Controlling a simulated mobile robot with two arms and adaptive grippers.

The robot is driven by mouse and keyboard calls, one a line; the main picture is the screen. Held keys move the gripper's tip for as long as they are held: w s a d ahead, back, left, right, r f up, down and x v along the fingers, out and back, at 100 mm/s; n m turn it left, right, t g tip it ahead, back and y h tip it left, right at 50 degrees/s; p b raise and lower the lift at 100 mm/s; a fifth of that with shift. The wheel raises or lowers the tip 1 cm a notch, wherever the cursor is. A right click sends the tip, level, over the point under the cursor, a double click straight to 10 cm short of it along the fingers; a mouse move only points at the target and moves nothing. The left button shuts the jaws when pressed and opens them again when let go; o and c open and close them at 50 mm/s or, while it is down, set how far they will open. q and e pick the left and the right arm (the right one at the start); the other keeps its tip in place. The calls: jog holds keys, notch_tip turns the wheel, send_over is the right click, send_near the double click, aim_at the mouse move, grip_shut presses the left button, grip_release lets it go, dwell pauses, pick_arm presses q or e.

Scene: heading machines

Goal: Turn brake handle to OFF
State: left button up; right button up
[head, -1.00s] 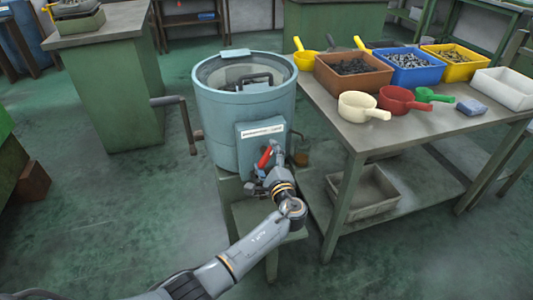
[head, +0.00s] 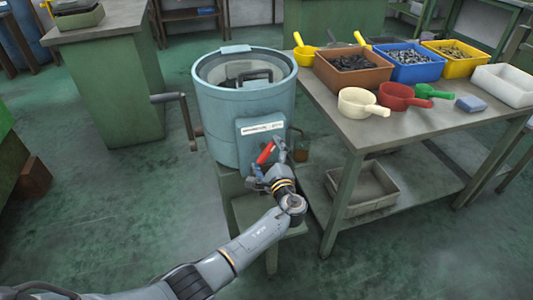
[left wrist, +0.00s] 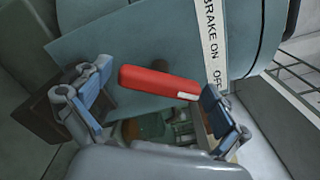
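The brake handle is a red lever (head: 265,152) on the front of a light blue round machine (head: 222,120). It is tilted in the head view. In the left wrist view the red handle (left wrist: 158,82) lies across the space between my fingers, below a white label (left wrist: 212,42) reading BRAKE ON OFF. My left gripper (head: 268,172) is at the handle; it also shows in the left wrist view (left wrist: 158,92) with its fingers wide apart. The handle's white-marked end is close to the right-hand finger; I cannot tell whether they touch. My right gripper is not in view.
A table (head: 360,128) with bins and scoops stands close to the machine's right. A grey tray (head: 362,190) is on its lower shelf. A crank-like pipe (head: 186,115) sticks out at the machine's left. The green floor at left is mostly clear.

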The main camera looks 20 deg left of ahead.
pick_arm(q)
jog(key=v, duration=1.2)
dwell(0.4)
